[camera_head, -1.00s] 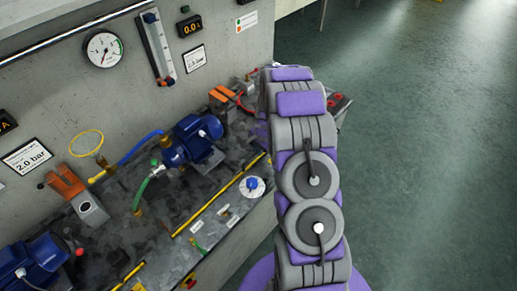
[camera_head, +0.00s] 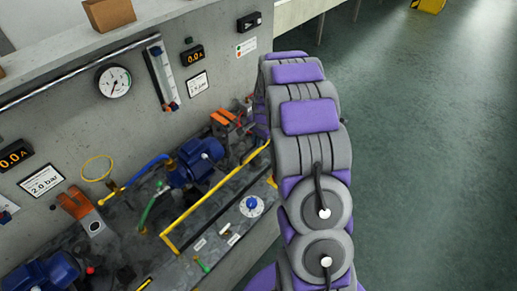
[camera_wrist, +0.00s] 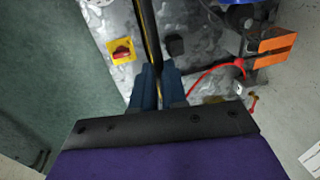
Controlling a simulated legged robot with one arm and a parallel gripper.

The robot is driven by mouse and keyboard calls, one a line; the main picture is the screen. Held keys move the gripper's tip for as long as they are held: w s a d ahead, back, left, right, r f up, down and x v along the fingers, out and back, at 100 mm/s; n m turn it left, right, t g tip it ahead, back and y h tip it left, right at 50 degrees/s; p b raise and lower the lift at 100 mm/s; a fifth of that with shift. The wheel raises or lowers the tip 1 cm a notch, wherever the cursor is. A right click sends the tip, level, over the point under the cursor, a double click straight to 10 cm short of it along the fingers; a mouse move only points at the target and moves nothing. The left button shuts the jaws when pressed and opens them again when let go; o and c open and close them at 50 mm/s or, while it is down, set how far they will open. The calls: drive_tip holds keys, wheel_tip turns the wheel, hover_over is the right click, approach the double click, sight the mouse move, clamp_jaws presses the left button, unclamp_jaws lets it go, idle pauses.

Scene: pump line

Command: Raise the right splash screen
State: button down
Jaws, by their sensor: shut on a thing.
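The right splash screen (camera_head: 213,199) shows in the head view as a yellow frame along the bench's front edge, in front of a blue pump motor (camera_head: 195,162). It stands tilted up from the bench, and its panel is too clear to make out. In the wrist view its edge (camera_wrist: 151,35) is a thin dark and yellow bar running up from between the fingers. My gripper (camera_wrist: 158,85) is shut on that bar. In the head view my arm hides the gripper and the screen's far right end.
On the bench stand a blue hose (camera_head: 142,174), a green hose (camera_head: 150,206) and a blue-knobbed valve (camera_head: 252,204). An orange-handled part (camera_head: 80,209) is at left. The wrist view shows a red switch (camera_wrist: 122,50) and a red cable (camera_wrist: 215,66). Open floor (camera_head: 430,160) lies right.

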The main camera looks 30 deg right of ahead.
wheel_tip(320, 180, up, 7)
drive_tip(key=shift+p, duration=0.85)
drive_tip(key=shift+w+r, duration=0.1)
drive_tip(key=shift+r, duration=0.05)
drive_tip(key=c, duration=1.6)
unclamp_jaws()
drive_tip(key=shift+r, duration=0.1)
drive_tip(key=o, duration=0.3)
drive_tip(key=shift+a+r, duration=0.1)
drive_tip(key=shift+a, duration=0.15)
drive_tip(key=shift+o, duration=0.7)
drive_tip(key=s+d+r, duration=0.1)
drive_tip(key=s+r, duration=0.2)
drive_tip(key=r, duration=1.3)
drive_tip(key=shift+r, duration=0.35)
